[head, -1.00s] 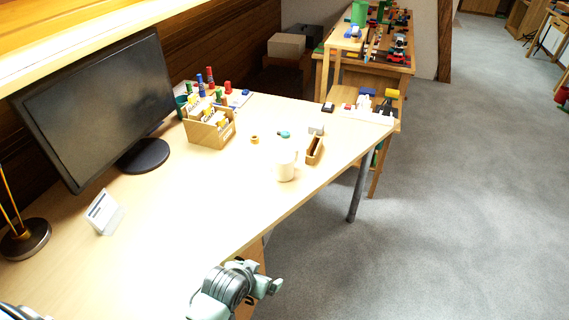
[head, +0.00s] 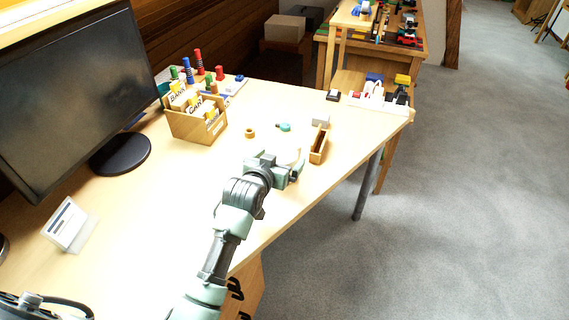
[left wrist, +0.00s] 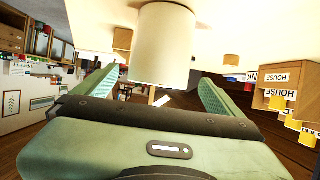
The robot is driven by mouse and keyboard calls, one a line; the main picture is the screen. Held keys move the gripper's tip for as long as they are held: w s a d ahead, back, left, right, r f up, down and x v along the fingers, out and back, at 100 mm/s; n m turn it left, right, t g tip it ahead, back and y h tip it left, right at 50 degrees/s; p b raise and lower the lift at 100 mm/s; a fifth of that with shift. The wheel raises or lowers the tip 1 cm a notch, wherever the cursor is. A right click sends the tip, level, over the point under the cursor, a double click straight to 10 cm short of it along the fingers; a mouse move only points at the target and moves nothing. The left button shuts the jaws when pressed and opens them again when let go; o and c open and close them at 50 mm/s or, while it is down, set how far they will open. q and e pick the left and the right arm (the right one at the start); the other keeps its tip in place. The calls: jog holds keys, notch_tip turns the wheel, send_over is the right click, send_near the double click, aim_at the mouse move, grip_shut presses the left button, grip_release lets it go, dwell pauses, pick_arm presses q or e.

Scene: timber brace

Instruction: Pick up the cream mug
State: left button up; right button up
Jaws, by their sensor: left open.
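The cream mug (head: 290,154) stands on the desk near its right front edge. In the head view it is partly hidden behind my left gripper (head: 283,165). In the left wrist view, which looks upside down, the mug (left wrist: 162,45) is large at top centre. It lies in line with the gap between the two green fingers of my left gripper (left wrist: 157,82). The fingers are open, one to each side of the mug, with no clear contact. I cannot tell how far the mug is between them. My right gripper is not in view.
A small wooden tray (head: 318,146) stands close to the right of the mug. A tape roll (head: 250,132) and a teal item (head: 284,127) lie behind it. A wooden card box (head: 197,122) and a monitor (head: 65,95) stand to the left.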

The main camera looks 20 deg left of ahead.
aim_at(287, 151)
pick_arm(q)
jog(key=shift+w+f, duration=0.1)
jog(key=shift+w, duration=0.45)
jog(key=shift+d, duration=0.1)
jog(key=shift+w+d, duration=0.1)
jog(key=shift+w, duration=0.8)
jog(key=x, duration=0.2)
jog(key=shift+w+f, duration=0.3)
jog(key=shift+f, duration=0.05)
jog(key=shift+w+f, duration=0.1)
jog(key=shift+w, duration=0.15)
jog(key=c, duration=1.5)
jog(key=shift+c, duration=1.1)
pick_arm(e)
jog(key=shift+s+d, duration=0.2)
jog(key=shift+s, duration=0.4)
